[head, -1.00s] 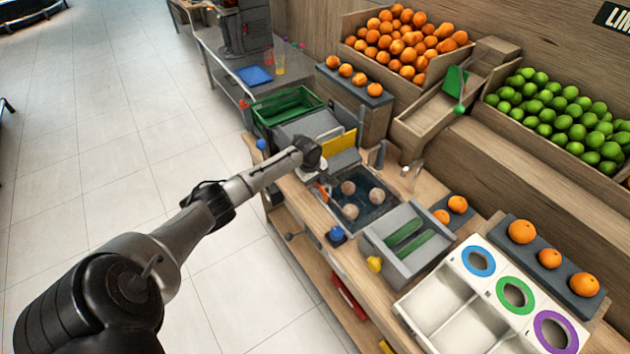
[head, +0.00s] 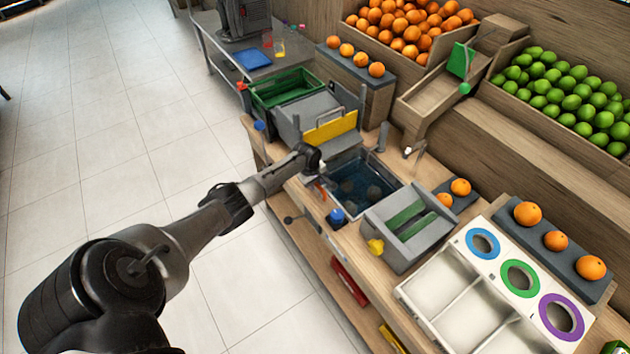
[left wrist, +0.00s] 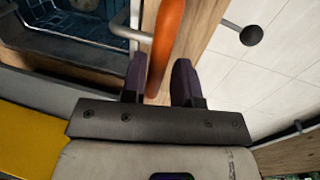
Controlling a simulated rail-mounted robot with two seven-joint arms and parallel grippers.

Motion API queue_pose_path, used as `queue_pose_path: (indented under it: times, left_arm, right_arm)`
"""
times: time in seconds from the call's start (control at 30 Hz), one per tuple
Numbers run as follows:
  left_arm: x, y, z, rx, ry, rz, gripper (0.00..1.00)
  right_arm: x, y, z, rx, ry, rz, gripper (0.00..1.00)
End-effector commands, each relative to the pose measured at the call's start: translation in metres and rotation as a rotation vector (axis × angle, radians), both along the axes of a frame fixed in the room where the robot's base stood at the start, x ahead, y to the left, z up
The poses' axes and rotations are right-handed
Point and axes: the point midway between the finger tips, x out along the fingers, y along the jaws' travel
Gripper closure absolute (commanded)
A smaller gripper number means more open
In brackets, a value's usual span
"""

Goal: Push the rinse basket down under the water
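The sink (head: 377,168) of dark water sits in the counter. The rinse basket shows as a blue mesh (left wrist: 75,22) at the top left of the left wrist view. In the head view, several dim round fruits (head: 372,194) show under the water. My left gripper (head: 318,180) is at the sink's left edge. In the head view my arm partly hides the handle. My right gripper is out of view.
A grey box with green slots (head: 408,225) stands right of the sink. A blue knob (head: 337,216) is on the front edge. A dark-tipped lever (left wrist: 250,35) sticks out from the counter.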

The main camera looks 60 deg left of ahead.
Motion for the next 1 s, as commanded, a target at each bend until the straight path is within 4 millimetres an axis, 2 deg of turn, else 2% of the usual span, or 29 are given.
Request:
queue_pose_path:
  times: [0.03,0.13,0.47,0.57,1.0]
  left_arm:
    - [0.001,0.000,0.001,0.000,-0.001,0.000,0.67]
    - [0.001,0.000,0.002,-0.001,-0.003,0.000,0.58]
    - [0.001,0.001,0.009,-0.001,-0.006,0.000,0.58]
    - [-0.001,0.001,0.020,-0.001,-0.006,0.000,0.58]
    - [-0.017,-0.001,0.101,0.000,-0.006,-0.001,0.58]
  right_arm:
    - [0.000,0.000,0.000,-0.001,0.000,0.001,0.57]
    - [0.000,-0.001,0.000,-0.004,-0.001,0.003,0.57]
    - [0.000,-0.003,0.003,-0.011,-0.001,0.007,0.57]
    - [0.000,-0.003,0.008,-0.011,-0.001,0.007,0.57]
    - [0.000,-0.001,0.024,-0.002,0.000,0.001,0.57]
